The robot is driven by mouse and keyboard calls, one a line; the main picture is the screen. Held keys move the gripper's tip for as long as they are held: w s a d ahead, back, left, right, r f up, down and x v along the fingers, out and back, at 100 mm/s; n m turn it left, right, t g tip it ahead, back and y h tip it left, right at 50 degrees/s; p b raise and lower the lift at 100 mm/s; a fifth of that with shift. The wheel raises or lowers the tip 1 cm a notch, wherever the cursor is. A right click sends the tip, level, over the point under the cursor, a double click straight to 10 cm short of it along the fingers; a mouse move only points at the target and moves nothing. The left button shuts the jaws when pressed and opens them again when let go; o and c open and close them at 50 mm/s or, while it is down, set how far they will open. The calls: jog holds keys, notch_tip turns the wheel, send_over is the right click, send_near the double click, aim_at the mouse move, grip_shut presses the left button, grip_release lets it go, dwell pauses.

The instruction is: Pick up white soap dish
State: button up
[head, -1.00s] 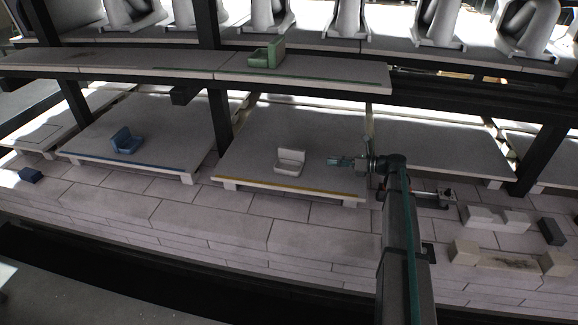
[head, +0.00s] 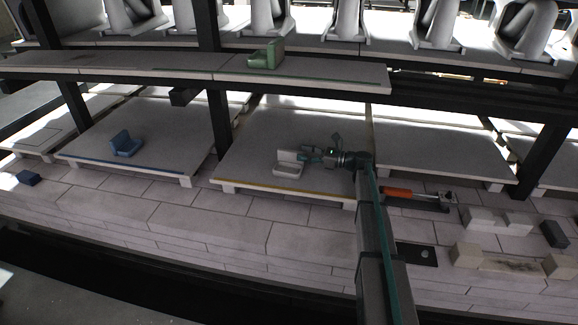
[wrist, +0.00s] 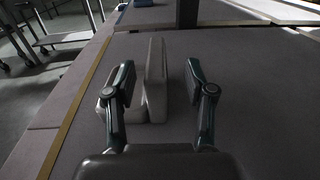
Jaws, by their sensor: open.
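The white soap dish (head: 287,170) sits on the middle lower shelf slab, the one with the yellow front edge. It has an upright back and a low tray in front. In the wrist view the soap dish (wrist: 155,85) stands between the two spread fingers of my gripper (wrist: 153,85). Its tall back shows in the middle, with a clear gap to the right finger; the left finger overlaps its low part, and I cannot tell whether they touch. In the head view my gripper (head: 308,158) is open at the dish's right side.
A blue soap dish (head: 126,144) sits on the left slab, and a green one (head: 266,56) on the shelf above. The dark post (head: 219,120) stands left of the middle slab (head: 245,150). Pale blocks (head: 468,255) lie at the right. The upper shelf hangs over the back.

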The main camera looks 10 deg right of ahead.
aim_at(291, 151)
jog(key=shift+x, duration=2.85)
jog(key=shift+s+r, duration=0.1)
jog(key=shift+s, duration=0.15)
grip_shut()
